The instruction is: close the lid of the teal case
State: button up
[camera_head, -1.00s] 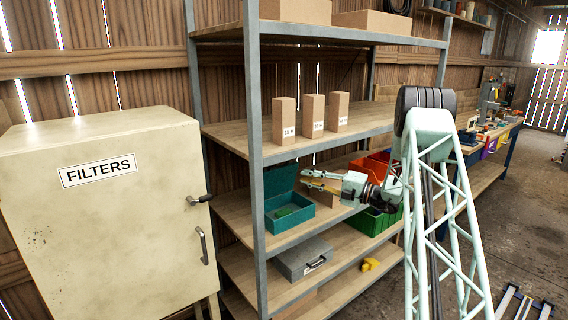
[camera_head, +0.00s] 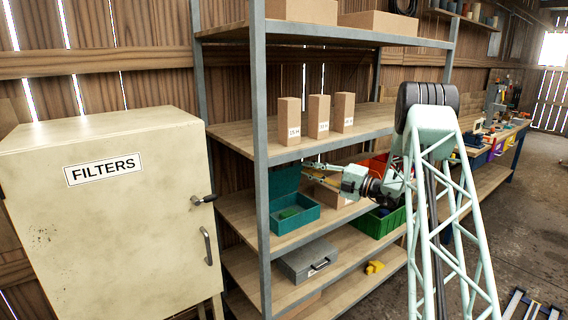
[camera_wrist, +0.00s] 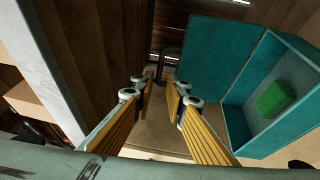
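The teal case (camera_head: 297,222) stands open on the middle shelf, its lid (camera_head: 284,181) raised roughly upright at the back. A green item (camera_head: 289,213) lies inside. In the wrist view the lid (camera_wrist: 212,58) and the case body (camera_wrist: 236,125) are on the right, with the green block (camera_wrist: 273,98) inside. My gripper (camera_head: 306,172) is just right of the lid in the head view, at about lid height. In the wrist view my gripper (camera_wrist: 163,88) has its two yellow-padded fingers apart, with nothing between them. The lid is beside the right finger; I cannot tell whether they touch.
A cardboard box (camera_head: 330,192) is behind my gripper, and a green crate (camera_head: 382,222) is to the right. The shelf above holds small boxes (camera_head: 318,116). A grey case (camera_head: 308,260) lies below. A shelf post (camera_head: 261,150) stands front left.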

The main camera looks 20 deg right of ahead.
aim_at(285, 161)
jog(key=b+x, duration=0.2)
jog(key=x, duration=1)
jog(key=shift+w, duration=0.1)
jog(key=shift+c, duration=0.5)
grip_shut()
jog(key=shift+f, duration=0.1)
